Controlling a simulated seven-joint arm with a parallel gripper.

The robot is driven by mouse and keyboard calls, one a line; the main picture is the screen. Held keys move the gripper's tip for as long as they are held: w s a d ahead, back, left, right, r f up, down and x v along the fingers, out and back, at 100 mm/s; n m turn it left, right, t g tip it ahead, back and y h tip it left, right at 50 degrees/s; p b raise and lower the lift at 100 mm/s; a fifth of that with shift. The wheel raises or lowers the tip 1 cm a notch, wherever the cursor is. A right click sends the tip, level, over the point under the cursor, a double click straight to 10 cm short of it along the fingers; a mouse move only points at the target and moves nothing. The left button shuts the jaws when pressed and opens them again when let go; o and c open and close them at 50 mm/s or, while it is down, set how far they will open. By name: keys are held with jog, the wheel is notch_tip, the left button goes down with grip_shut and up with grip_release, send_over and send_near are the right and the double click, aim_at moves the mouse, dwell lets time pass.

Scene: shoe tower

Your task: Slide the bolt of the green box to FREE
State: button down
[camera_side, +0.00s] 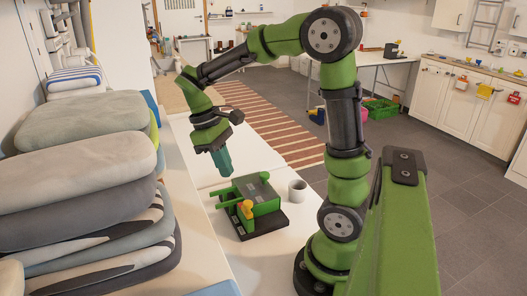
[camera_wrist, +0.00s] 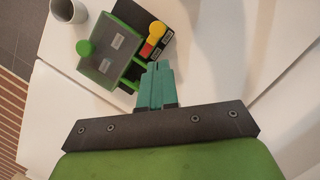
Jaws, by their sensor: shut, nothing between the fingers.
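The green box (camera_side: 262,194) stands on a dark base plate (camera_side: 264,225) on the white table in the side view. It also shows in the wrist view (camera_wrist: 112,63), with a grey top and a round green knob (camera_wrist: 86,48). A yellow knob (camera_wrist: 157,31) with a red part (camera_wrist: 147,49) beside it sits at the box's side, near small pale labels; it is also seen in the side view (camera_side: 246,207). The label words are too small to read. My gripper (camera_side: 226,170) is shut and empty, above and apart from the box; its teal fingers (camera_wrist: 157,66) point toward it.
A grey cup (camera_side: 297,190) stands just right of the box and also shows in the wrist view (camera_wrist: 68,11). A tall stack of cushion-like pads (camera_side: 85,170) fills the left side. The white table (camera_side: 205,150) is clear behind the box.

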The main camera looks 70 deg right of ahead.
aim_at(244, 205)
jog(key=x, duration=0.7)
jog(key=shift+f, duration=0.25)
jog(key=shift+s, duration=0.1)
jog(key=shift+s+a+f, duration=0.1)
jog(key=shift+s+a, duration=0.3)
jog(key=shift+s, duration=0.35)
